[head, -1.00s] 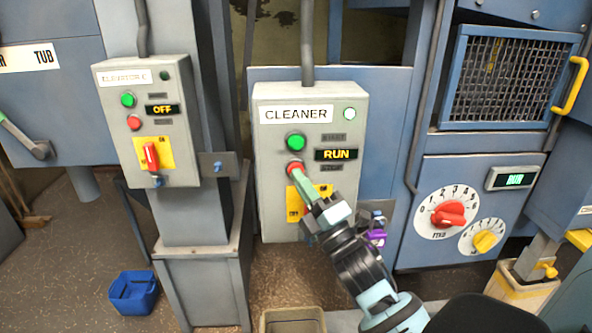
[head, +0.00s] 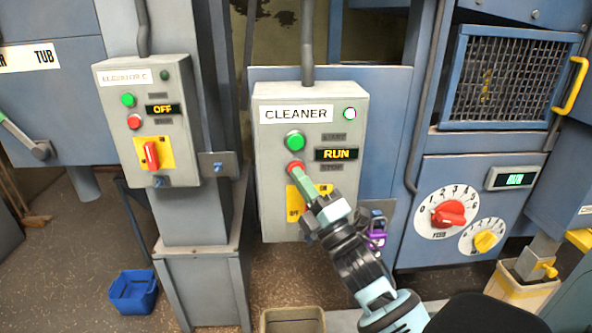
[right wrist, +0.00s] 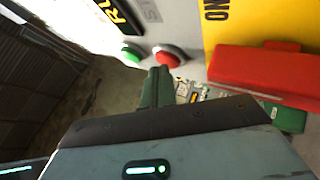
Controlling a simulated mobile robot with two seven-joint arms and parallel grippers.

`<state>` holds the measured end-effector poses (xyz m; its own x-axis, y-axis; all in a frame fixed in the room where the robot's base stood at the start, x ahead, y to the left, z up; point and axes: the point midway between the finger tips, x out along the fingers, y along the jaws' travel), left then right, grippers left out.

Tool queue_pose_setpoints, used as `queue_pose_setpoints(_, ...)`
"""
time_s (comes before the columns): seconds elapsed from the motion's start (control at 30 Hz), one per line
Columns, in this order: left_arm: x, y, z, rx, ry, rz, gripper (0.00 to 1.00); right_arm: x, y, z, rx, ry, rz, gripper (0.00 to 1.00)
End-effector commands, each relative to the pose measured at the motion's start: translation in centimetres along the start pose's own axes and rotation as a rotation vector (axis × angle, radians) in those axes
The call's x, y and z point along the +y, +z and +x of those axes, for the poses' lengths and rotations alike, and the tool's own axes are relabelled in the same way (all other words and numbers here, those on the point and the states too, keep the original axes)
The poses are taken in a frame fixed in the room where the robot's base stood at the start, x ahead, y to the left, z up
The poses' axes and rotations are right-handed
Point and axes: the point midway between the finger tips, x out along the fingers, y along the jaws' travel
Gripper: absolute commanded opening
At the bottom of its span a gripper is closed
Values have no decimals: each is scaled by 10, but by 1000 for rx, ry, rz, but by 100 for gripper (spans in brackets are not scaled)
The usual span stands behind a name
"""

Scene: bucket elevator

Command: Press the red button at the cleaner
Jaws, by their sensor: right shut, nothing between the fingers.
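The grey cleaner control box (head: 268,150) stands in the middle of the head view. Its display (head: 338,154) reads RUN and a pale green lamp (head: 349,114) shows at its top right. The red button (head: 294,165) is below the green button (head: 294,141). My right gripper (head: 303,179) is shut and empty, its fingertips at the red button's lower edge. In the right wrist view the red button (right wrist: 167,56) is just past the fingertips (right wrist: 158,78); I cannot tell whether they touch it. My left gripper is not in view.
A yellow plate (head: 297,208) with a red switch (right wrist: 262,72) sits below the buttons, close to my fingers. A purple padlock (head: 377,238) hangs at the box's lower right. Another box (head: 120,90) at left reads OFF. A blue bin (head: 133,292) is on the floor.

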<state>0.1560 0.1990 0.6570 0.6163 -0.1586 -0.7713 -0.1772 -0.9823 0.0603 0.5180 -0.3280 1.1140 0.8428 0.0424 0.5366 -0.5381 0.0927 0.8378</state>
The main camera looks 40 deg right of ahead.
Motion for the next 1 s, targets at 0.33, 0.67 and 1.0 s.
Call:
queue_pose_setpoints(0.33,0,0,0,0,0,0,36,-2,2,3,-1,0,-1,0)
queue_pose_setpoints(0.67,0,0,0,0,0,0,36,-2,2,3,-1,0,-1,0)
queue_pose_setpoints(1.0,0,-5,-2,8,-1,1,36,5,-4,-7,-1,0,0,0)
